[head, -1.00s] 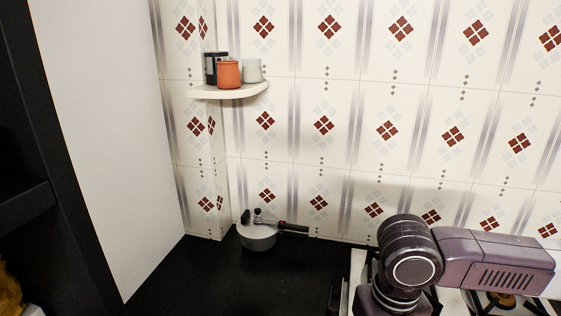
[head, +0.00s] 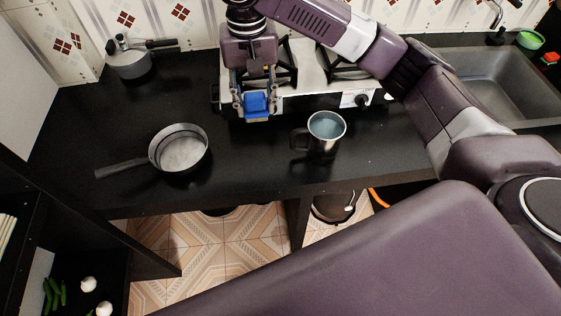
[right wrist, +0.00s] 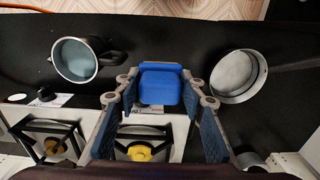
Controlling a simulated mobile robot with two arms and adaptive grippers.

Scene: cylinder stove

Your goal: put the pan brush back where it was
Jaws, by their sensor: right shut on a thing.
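The pan brush (head: 257,103) shows as a blue block between the fingers of my right gripper (head: 256,113). The gripper points down by the front edge of the stove, above the black counter. The right wrist view shows the same blue block (right wrist: 160,86) at the fingertips. Only its blue part shows clearly; any handle is hidden. I cannot tell whether it touches the counter. My left gripper is out of view.
A frying pan (head: 181,149) lies on the counter to the left, and a metal mug (head: 325,133) stands to the right. A pressure cooker (head: 130,62) is at the back left, the stove (head: 305,72) behind. The counter between pan and mug is clear.

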